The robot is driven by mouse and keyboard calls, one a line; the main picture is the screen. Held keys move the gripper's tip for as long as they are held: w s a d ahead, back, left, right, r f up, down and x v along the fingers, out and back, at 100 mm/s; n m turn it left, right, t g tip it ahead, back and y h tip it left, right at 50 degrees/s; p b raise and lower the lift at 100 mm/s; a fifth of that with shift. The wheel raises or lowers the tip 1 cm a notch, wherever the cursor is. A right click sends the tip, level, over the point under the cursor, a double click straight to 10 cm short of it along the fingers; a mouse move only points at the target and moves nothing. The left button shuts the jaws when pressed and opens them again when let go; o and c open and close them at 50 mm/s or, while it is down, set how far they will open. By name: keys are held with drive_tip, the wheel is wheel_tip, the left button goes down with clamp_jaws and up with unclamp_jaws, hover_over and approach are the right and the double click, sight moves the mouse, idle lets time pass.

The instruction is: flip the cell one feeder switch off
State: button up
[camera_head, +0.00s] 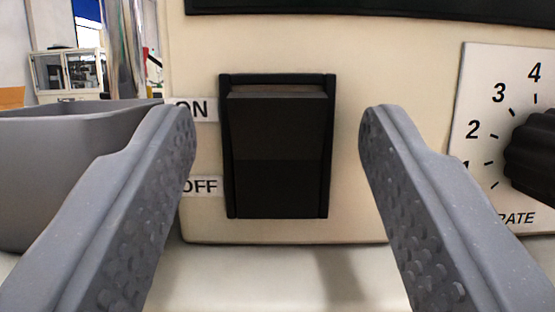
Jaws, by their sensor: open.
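The feeder switch (279,150) is a dark brown-black rocker in a black frame, set in a cream panel. Its upper end looks wider and shows a thin top face, so it seems to stand out. Its lower end seems to sit back in the frame. An ON label (193,109) is beside its upper half and an OFF label (203,186) beside its lower half, both partly hidden by my left finger. My gripper (278,118) is open and empty, with one grey finger on each side of the switch. I see no clear contact with it.
A dial plate (477,100) marked RATE with a black knob (533,158) is to the right, close to my right finger. A grey bin (60,160) is at the left, behind my left finger. A pale surface (270,280) lies below the cream panel (290,45).

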drive_tip(key=shift+s, duration=0.1)
drive_tip(key=p+v, duration=0.3)
drive_tip(key=v, duration=1)
drive_tip(key=shift+s+f, duration=0.2)
drive_tip(key=shift+s, duration=0.05)
